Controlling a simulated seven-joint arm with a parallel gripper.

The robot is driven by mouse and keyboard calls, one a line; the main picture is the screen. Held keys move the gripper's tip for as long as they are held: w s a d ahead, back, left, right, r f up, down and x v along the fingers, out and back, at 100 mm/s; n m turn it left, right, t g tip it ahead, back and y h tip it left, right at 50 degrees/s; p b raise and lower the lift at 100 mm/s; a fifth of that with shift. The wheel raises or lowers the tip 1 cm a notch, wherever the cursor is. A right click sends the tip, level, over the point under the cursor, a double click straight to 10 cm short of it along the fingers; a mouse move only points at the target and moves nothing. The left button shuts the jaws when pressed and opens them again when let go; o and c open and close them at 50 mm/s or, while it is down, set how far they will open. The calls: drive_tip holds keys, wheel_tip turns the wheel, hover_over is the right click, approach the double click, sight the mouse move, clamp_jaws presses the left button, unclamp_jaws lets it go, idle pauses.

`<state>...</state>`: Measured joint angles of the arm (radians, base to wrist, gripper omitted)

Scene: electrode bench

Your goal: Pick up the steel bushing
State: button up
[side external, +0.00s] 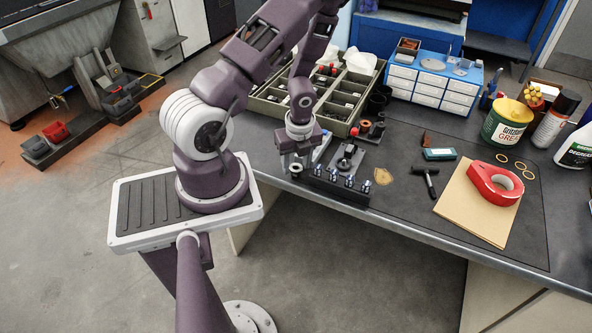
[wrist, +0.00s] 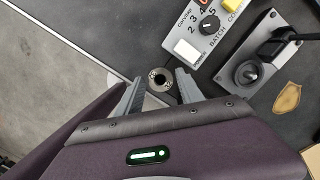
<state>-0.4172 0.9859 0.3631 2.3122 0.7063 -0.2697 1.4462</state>
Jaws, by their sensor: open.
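The steel bushing (wrist: 160,78) is a small ring with a dark hole, seen from above in the wrist view. It stands on the dark bench mat close to the bench's edge. In the side view it shows as a small round piece (side external: 296,168) just below my gripper. My gripper (wrist: 157,88) is open and points down, with one finger to the left of the bushing and one to the right. It is empty. Whether the fingertips are level with the bushing or above it I cannot tell. In the side view my gripper (side external: 296,160) partly hides the space around the bushing.
A control box (wrist: 213,28) with a knob and white button lies right of the bushing, near a lever fixture (wrist: 258,68). A divided parts tray (side external: 268,107) stands behind. The bench edge and floor (wrist: 55,75) are close on the left.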

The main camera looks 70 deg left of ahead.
drive_tip(key=shift+f, duration=0.25)
clamp_jaws()
drive_tip(key=shift+r, duration=0.1)
wheel_tip(320, 180, up, 10)
idle(0.4)
drive_tip(key=shift+w, duration=0.1)
